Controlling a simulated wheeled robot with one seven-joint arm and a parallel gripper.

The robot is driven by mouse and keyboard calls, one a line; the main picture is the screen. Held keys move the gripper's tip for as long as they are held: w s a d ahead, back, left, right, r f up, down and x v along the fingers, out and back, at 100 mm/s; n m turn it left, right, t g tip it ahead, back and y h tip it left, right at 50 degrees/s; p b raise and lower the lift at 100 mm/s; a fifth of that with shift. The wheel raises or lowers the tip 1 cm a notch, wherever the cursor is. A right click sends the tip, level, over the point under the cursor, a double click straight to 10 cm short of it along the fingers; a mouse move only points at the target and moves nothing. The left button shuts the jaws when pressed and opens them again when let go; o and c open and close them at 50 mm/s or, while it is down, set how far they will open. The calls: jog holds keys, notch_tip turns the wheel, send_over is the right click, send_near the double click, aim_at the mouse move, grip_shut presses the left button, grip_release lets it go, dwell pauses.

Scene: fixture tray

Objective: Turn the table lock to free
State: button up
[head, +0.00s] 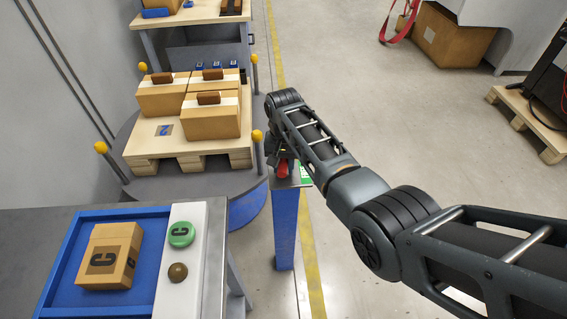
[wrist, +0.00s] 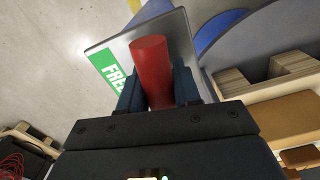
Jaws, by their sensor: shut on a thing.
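The table lock is a red handle (wrist: 151,62) on a grey plate (wrist: 105,46) with a green label reading "FREE" (wrist: 110,75), partly covered by my gripper in the wrist view. My gripper (wrist: 158,92) is shut on the red handle, one finger on each side of it. In the head view the red handle (head: 282,169) shows at the top of a blue post (head: 285,228), below the end of my arm. My gripper (head: 277,155) is mostly hidden there. Any other label on the plate is hidden.
The post stands beside a round table (head: 232,184) bearing a pallet (head: 192,160) with several cartons (head: 212,115). Yellow-tipped posts (head: 257,136) stand around it. A workbench (head: 40,225) with a blue tray (head: 68,262) is at the lower left.

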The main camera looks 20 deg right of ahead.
jog(key=shift+o, duration=0.3)
jog(key=n, duration=0.3)
jog(key=shift+d+n, duration=0.15)
jog(key=shift+n, duration=0.15)
jog(key=shift+o, duration=1.1)
jog(key=shift+f+n+p, duration=0.1)
jog(key=shift+n+p, duration=0.2)
jog(key=shift+n, duration=1.6)
jog(key=o, duration=1.1)
jog(key=shift+r, duration=4)
